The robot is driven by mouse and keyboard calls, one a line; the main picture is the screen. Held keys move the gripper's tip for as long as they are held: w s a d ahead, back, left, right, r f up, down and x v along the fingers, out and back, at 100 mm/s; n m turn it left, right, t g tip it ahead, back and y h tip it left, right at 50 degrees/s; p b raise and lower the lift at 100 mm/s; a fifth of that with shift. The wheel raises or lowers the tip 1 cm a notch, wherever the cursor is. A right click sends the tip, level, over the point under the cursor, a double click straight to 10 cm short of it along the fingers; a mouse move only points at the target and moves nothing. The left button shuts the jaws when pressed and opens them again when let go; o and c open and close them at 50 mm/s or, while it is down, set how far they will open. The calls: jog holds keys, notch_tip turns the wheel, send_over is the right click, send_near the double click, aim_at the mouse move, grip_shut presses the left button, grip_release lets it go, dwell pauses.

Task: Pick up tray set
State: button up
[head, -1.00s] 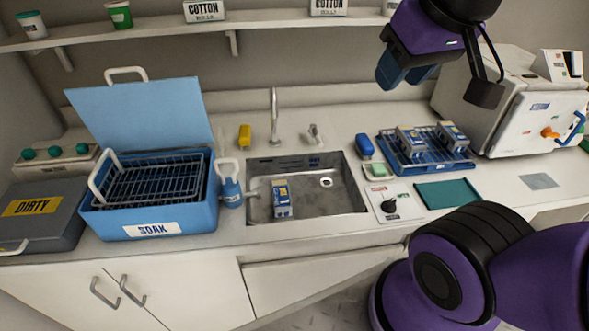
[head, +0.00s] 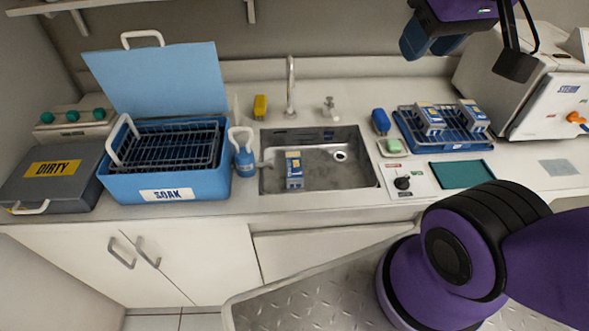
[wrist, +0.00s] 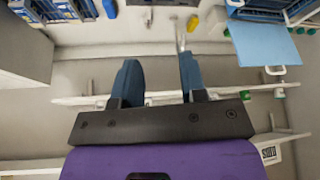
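A tray set, a blue and white box (head: 294,169), stands in the sink (head: 335,180) in the head view. Two similar boxes, one on the left (head: 429,118) and one on the right (head: 473,115), stand in the blue wire rack (head: 440,141) on the counter to the right of the sink. My gripper (head: 430,45) is high above the counter, above the rack in the picture and apart from all of these. In the wrist view its two blue fingers (wrist: 160,80) are spread with nothing between them.
The blue SOAK tub (head: 166,187) has its lid up, with a wire basket inside. A blue bottle (head: 244,160) stands between tub and sink. A grey DIRTY case (head: 55,178) is at left, a white machine (head: 530,95) at right. A green mat (head: 461,175) lies in front of the rack.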

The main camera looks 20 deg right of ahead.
jog(key=o, duration=0.6)
jog(key=shift+w, duration=0.15)
jog(key=o, duration=0.3)
jog(key=shift+m+g+y, duration=0.3)
jog(key=shift+g+y, duration=0.3)
jog(key=shift+g, duration=0.2)
jog(key=w+f, duration=0.1)
jog(key=w, duration=0.2)
jog(key=w+a+f, duration=0.1)
jog(key=w+f, duration=0.1)
jog(key=w, duration=0.2)
jog(key=w+a+f, duration=0.1)
jog(key=w, duration=0.2)
jog(key=shift+w+a+f, duration=0.15)
jog(key=shift+w+a, duration=0.1)
jog(key=m+g+h, duration=0.1)
jog(key=m+g, duration=0.2)
jog(key=g, duration=0.1)
send_over(294, 164)
jog(key=f, duration=3.7)
jog(key=shift+w+a+f, duration=0.1)
jog(key=shift+a+f, duration=0.2)
jog(key=shift+d+f, duration=0.15)
jog(key=shift+f, duration=1.2)
jog(key=shift+d+f, duration=0.1)
jog(key=shift+f, duration=1.2)
